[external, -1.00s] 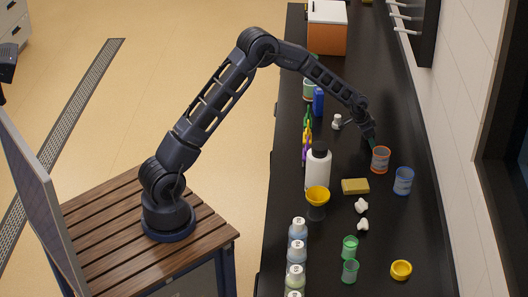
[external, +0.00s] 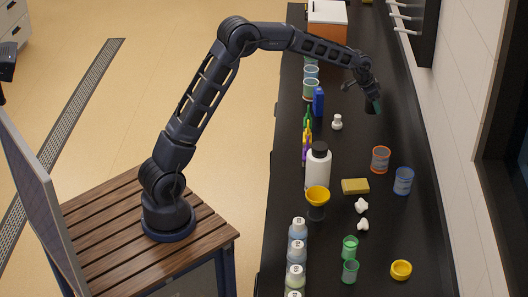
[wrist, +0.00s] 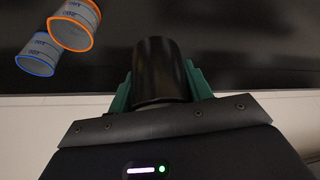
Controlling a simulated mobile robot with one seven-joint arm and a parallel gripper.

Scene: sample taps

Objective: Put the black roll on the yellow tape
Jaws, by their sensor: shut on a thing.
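My gripper (external: 373,100) is raised above the far part of the black counter in the external view. In the wrist view its green fingers (wrist: 160,82) are shut on the sides of the black roll (wrist: 158,66), a smooth dark cylinder. The roll is hard to make out against the counter in the external view. A small yellow ring-shaped thing (external: 401,270), which looks like the yellow tape, lies at the near right of the counter, well apart from my gripper. It is not in the wrist view.
A yellow sponge (external: 355,186), white pieces (external: 361,206), green containers (external: 350,248), a white bottle (external: 318,168) and a yellow funnel (external: 317,196) stand nearby. The wall borders the right side.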

